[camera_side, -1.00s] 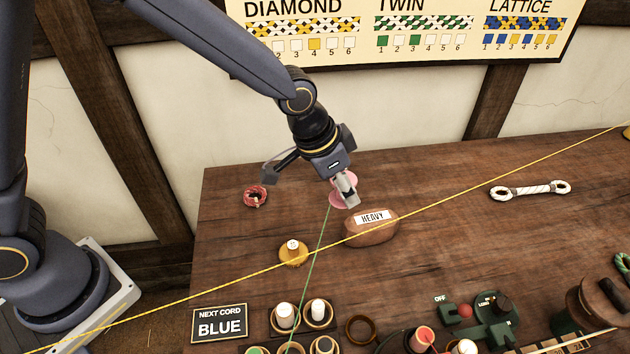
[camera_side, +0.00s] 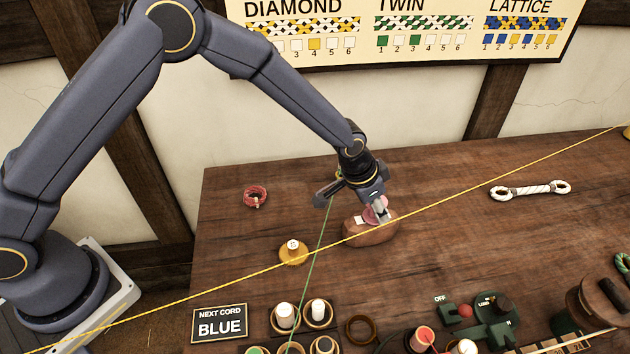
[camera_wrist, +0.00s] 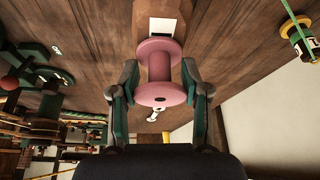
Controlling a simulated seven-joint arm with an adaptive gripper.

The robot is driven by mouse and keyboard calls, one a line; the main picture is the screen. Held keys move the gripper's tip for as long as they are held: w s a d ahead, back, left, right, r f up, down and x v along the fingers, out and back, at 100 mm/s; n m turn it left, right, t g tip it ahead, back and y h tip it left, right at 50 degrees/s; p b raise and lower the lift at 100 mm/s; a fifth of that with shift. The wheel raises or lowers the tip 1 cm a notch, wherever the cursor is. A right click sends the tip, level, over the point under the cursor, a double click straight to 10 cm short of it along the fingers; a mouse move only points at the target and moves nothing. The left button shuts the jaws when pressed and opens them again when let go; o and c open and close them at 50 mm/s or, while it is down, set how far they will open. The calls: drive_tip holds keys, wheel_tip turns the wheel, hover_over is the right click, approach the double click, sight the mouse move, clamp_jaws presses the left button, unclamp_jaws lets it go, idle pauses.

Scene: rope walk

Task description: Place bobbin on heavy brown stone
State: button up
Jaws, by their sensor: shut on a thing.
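The pink bobbin (camera_wrist: 158,73) is held between the two fingers of my gripper (camera_wrist: 160,95) in the wrist view. In the side view my gripper (camera_side: 380,210) is shut on the bobbin (camera_side: 370,211), which is partly hidden by the fingers. In the wrist view the stone (camera_wrist: 165,10) shows behind the bobbin's far flange. I cannot tell whether the bobbin touches the stone.
A yellow bobbin (camera_side: 293,252) stands left of the stone. A yellow cord (camera_side: 450,192) and a green cord (camera_side: 320,250) cross the scene. A red coil (camera_side: 255,196) lies at back left and a white rope piece (camera_side: 530,190) at right. Several bobbins stand in front.

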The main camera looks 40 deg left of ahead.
drive_tip(key=shift+f, duration=0.1)
drive_tip(key=o, duration=1)
drive_tip(key=s+a+r+n+y, duration=0.1)
drive_tip(key=s+a+r, duration=0.35)
drive_tip(key=r, duration=0.55)
drive_tip(key=s+a+r+n, duration=0.1)
drive_tip(key=s+a+r, duration=0.2)
drive_tip(key=a+r, duration=0.5)
drive_tip(key=s+a+r+n, duration=0.1)
drive_tip(key=s+a+r, duration=0.1)
drive_tip(key=s+a, duration=0.2)
drive_tip(key=s+a+r+n+t+y, duration=0.1)
drive_tip(key=s+a, duration=0.4)
drive_tip(key=s, duration=0.5)
drive_tip(key=s+a+r+n, duration=0.2)
drive_tip(key=s+a+r, duration=0.2)
drive_tip(key=s, duration=0.3)
drive_tip(key=shift+s+a+r+n+t+y, duration=0.15)
drive_tip(key=shift+a+r+n+t+y, duration=0.2)
drive_tip(key=shift+a, duration=0.2)
